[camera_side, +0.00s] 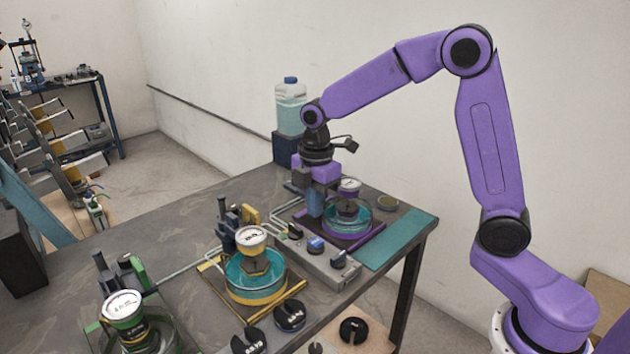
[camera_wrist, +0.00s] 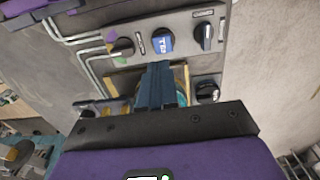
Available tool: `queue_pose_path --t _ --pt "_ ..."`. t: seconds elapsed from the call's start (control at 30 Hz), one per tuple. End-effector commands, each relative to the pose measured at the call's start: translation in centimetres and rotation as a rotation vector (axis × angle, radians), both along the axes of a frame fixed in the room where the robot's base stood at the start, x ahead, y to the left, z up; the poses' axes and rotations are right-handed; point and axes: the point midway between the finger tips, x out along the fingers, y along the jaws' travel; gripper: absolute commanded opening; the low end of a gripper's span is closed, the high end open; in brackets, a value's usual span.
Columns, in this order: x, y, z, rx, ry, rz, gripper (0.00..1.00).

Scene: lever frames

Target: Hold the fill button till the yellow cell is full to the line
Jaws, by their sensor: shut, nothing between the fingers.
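The yellow cell (camera_side: 256,292) is a round clear dish on a yellow-edged base, with teal liquid inside and a white dial above it. I cannot make out its line or exact level. A grey control panel (camera_side: 300,262) beside it carries a blue button (camera_side: 316,244) between dark knobs; the button also shows in the wrist view (camera_wrist: 163,42). My gripper (camera_side: 315,215) is shut and empty, its blue fingers pointing down above the panel, apparently apart from the button. In the wrist view the fingertips (camera_wrist: 160,66) appear just below the button. Part of the yellow cell is hidden behind them.
A purple cell (camera_side: 345,235) stands close to my gripper, and a green cell (camera_side: 122,308) stands at the front left. Dark weights (camera_side: 290,317) lie near the front edge. A liquid bottle (camera_side: 290,110) stands at the back. The table's left part is clear.

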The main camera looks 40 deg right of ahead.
Motion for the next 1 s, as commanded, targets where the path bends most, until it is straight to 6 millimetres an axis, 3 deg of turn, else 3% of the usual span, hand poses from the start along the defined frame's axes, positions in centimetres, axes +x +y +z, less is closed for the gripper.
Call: queue_pose_path --t 0.2,0.4,1.0 --pt "0.1 0.0 4.0 0.002 -0.006 0.0 0.0" --pt "0.1 0.0 5.7 0.001 -0.004 0.001 0.0" --pt "0.0 0.0 5.9 0.0 -0.002 0.0 0.0"
